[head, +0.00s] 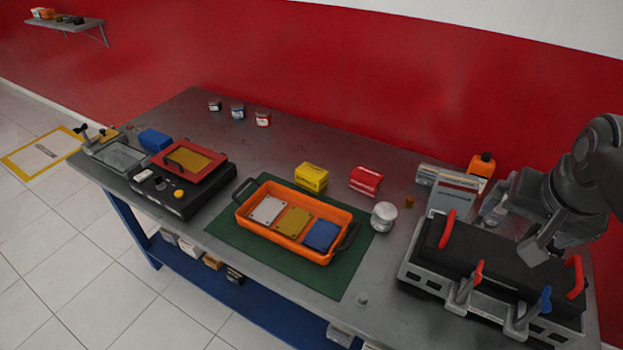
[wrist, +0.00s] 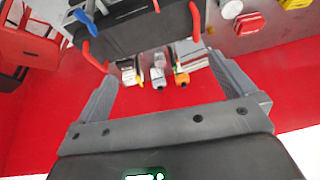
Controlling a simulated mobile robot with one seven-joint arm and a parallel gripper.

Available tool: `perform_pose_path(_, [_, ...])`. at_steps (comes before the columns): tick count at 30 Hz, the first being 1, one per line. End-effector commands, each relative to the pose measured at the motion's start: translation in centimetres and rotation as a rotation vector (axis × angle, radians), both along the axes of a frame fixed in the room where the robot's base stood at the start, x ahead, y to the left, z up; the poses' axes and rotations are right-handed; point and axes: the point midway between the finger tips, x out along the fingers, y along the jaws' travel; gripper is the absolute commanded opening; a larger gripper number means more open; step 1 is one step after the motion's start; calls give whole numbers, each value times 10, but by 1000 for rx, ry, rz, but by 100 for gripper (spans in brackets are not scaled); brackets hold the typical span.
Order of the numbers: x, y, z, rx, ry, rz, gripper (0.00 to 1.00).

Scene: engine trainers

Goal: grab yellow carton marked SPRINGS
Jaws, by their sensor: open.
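The yellow carton (head: 311,178) stands on the grey workbench, just behind the orange tray, with dark marking on its side too small to read. In the wrist view a yellow block, likely the same carton (wrist: 295,4), is cut off at the top right edge. My gripper (head: 518,222) is at the right end of the bench, over the black engine fixture and well to the right of the carton. In the wrist view my gripper (wrist: 163,72) has its fingers spread wide with nothing between them.
A red carton (head: 365,181) and a white jar (head: 383,216) stand between the yellow carton and my gripper. The orange tray (head: 256,228) holds several plates. The black fixture (head: 490,257) has upright red handles. An orange bottle (head: 482,165) stands behind. Bench behind the yellow carton is clear.

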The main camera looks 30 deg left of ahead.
Motion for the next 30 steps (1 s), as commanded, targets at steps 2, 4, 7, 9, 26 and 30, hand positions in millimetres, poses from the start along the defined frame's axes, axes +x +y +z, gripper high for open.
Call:
perform_pose_path(2, [27,18,4,5,17,0,100])
perform_pose_path(4, [49,33,6,10,27,-6,100])
perform_pose_path(7, [79,58,7,15,43,-16,100])
perform_pose_path(9, [100,77,6,16,52,-21,100])
perform_pose_path(26, [218,280,-64,-13,89,-67,100])
perform_pose_path(30, [229,339,-97,-27,87,-73,100])
